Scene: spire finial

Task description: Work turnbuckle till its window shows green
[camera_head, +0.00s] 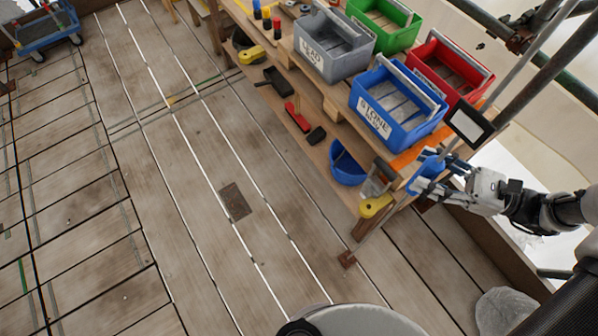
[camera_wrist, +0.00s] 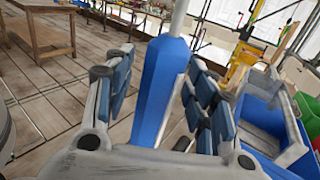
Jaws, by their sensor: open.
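The turnbuckle's blue faceted body (camera_head: 424,173) sits on a slim, slanting grey rod beside the right end of the bench. In the wrist view the blue body (camera_wrist: 160,88) stands between the two blue-padded fingers of my gripper (camera_wrist: 163,95), with a visible gap on at least the right side. My gripper (camera_head: 436,178) is open around the body, reaching in from the right. A black-framed pale panel (camera_head: 470,126) is by the rod above the body; I cannot tell whether it is the window. No green shows on the turnbuckle.
A wooden bench holds a grey bin (camera_head: 325,62), a blue bin (camera_head: 385,118), a red bin (camera_head: 462,60) and a green bin (camera_head: 390,15) close by. Scaffold poles (camera_head: 545,75) rise at the right. The plank floor (camera_head: 150,200) at left is largely clear.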

